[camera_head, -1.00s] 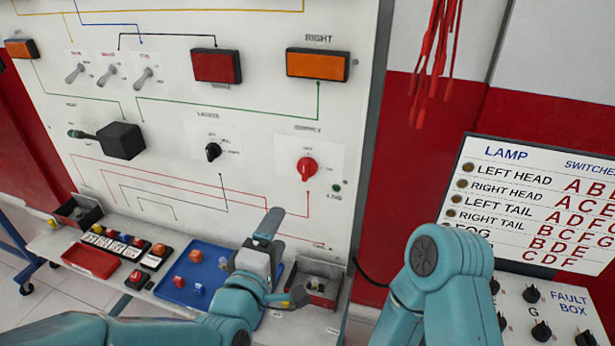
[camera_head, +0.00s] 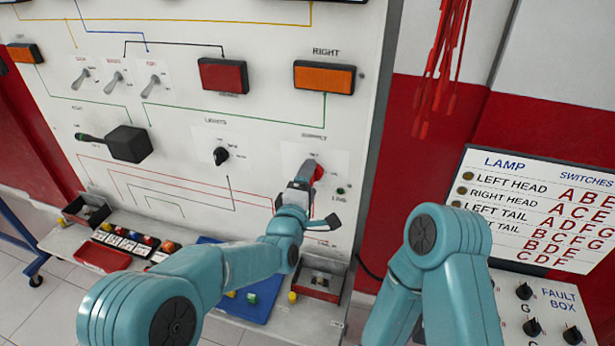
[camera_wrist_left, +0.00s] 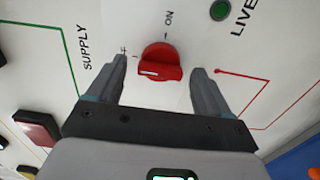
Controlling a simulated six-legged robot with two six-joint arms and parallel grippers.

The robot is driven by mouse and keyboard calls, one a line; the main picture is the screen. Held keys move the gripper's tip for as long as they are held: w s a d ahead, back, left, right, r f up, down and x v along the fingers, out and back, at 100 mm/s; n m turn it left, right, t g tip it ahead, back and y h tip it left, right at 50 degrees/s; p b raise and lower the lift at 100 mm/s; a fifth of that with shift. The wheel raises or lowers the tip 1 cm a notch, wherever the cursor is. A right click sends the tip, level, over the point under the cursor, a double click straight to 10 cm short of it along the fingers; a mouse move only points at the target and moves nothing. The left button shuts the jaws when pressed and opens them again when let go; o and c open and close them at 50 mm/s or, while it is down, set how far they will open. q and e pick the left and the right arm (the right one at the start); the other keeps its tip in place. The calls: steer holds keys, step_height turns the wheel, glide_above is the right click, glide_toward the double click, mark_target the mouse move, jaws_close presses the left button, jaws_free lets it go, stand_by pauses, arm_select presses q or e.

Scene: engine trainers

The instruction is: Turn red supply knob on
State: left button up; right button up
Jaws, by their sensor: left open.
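The red supply knob (camera_head: 319,172) is on the white panel, partly hidden by my left gripper (camera_head: 312,182) in the head view. In the left wrist view the knob (camera_wrist_left: 160,65) lies between the two open fingers of my left gripper (camera_wrist_left: 159,67), with a visible gap on each side. Its white mark is at the left end of its handle; the ON label (camera_wrist_left: 169,18) is above it in that view. The green LIVE lamp (camera_wrist_left: 220,10) is beside the knob and looks dark. My right gripper is out of view; only its arm shows.
A black lights knob (camera_head: 220,156) is left of the supply knob. Below is a shelf with a blue tray (camera_head: 246,306), a red tray (camera_head: 103,259) and small boxes. A fault box (camera_head: 545,310) and lamp chart stand at the right. Red leads (camera_head: 440,70) hang above.

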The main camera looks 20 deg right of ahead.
arm_select(q)
steer(key=shift+w+d, duration=0.15)
steer(key=shift+d, duration=0.05)
steer(key=shift+a, duration=0.1)
steer(key=shift+c, duration=0.6)
steer(key=c, duration=0.9)
steer(key=shift+f+b, duration=0.15)
steer(key=shift+b, duration=0.5)
steer(key=shift+r+m+b, duration=0.2)
steer(key=shift+m+b, duration=6.3)
steer(key=shift+m, duration=2.4)
